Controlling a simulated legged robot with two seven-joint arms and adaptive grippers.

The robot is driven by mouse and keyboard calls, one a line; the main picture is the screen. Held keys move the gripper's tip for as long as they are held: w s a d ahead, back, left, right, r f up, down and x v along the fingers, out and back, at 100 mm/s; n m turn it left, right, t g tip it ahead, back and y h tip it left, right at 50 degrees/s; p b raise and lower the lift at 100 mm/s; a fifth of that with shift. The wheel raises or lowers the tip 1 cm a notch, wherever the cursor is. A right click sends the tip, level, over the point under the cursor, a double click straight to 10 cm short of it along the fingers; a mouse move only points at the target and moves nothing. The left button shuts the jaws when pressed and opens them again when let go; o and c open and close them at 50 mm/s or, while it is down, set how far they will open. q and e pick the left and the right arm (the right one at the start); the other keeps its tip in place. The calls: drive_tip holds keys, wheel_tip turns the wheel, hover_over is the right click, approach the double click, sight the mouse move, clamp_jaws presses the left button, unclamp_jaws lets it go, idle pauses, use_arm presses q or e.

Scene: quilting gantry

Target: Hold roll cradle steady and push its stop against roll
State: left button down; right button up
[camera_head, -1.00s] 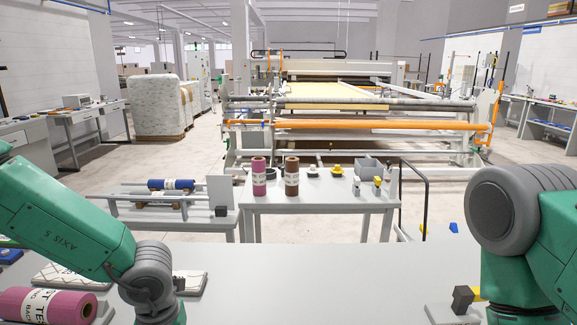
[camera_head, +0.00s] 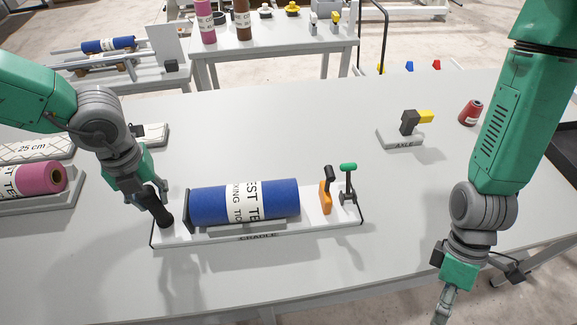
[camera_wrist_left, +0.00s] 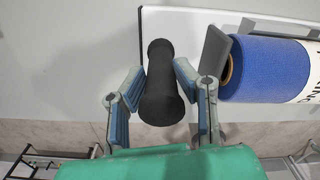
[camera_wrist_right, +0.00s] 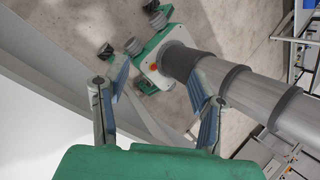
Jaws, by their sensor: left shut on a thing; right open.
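The cradle (camera_head: 270,240) is a long white tray lying on the grey table, labelled CRADLE. A blue roll (camera_head: 275,200) with a white printed band lies on it. A dark end plate stands at the roll's left end. An orange stop (camera_head: 326,197) with a dark handle stands right of the roll, with a visible gap. A green-topped lever (camera_head: 348,182) is beside it. My left gripper (camera_head: 158,205) is shut on the black upright handle at the cradle's left end; the handle (camera_wrist_left: 160,85) shows between its fingers in the left wrist view. My right gripper (camera_head: 442,305) is open and empty near the table's front edge.
A pink roll (camera_head: 38,180) lies in a holder at the left. A block labelled AXLE (camera_head: 400,138) with a black and yellow piece and a red spool (camera_head: 470,112) stand at the back right. The table right of the cradle is clear.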

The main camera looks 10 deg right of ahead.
drive_tip(key=w+a+r+n, duration=0.1)
drive_tip(key=w+a+r, duration=0.1)
drive_tip(key=w, duration=0.2)
drive_tip(key=w+a+r+n+t, duration=0.1)
drive_tip(key=w+a+r+n, duration=0.1)
drive_tip(key=w, duration=0.2)
drive_tip(key=w+a+r+n, duration=0.1)
drive_tip(key=w+a+r, duration=0.1)
drive_tip(key=w, duration=0.2)
drive_tip(key=shift+w+t, duration=0.35)
drive_tip(key=shift+t, duration=0.05)
drive_tip(key=w+a+r+n+t, duration=0.1)
drive_tip(key=w+a+r+n, duration=0.15)
drive_tip(key=w+r, duration=0.2)
drive_tip(key=n+t+h, duration=0.2)
drive_tip(key=n+t, duration=0.1)
approach(328, 171)
drive_tip(key=f, duration=1)
drive_tip(key=shift+d+f, duration=0.2)
drive_tip(key=shift+f, duration=0.2)
clamp_jaws()
